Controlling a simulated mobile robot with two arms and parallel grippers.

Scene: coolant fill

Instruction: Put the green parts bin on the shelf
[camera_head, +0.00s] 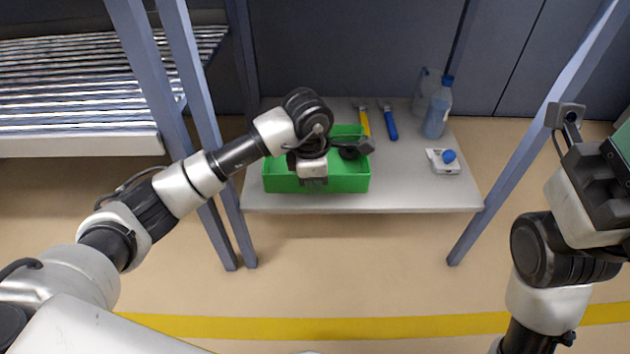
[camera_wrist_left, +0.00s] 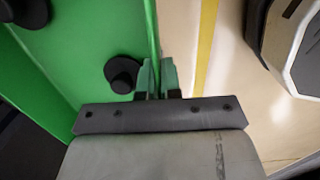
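The green parts bin (camera_head: 348,184) is at the left part of the grey shelf board (camera_head: 420,198), near its front edge. I cannot tell whether its base touches the board. Black round parts (camera_head: 349,152) lie inside it. My left gripper (camera_head: 313,181) points down at the bin's front wall. In the left wrist view, its green fingertips (camera_wrist_left: 156,78) stand close on both sides of the wall of the bin (camera_wrist_left: 85,50), shut on it. Black parts show there too (camera_wrist_left: 123,73). My right gripper (camera_head: 622,150) is at the right picture edge, away from the shelf, its fingertips cut off.
Behind and right of the bin lie a yellow-handled tool (camera_head: 364,121) and a blue-handled tool (camera_head: 389,122). A water bottle (camera_head: 438,108), a clear jug (camera_head: 425,90) and a white block with a blue knob (camera_head: 444,161) stand farther right. Grey posts (camera_head: 522,145) flank the shelf.

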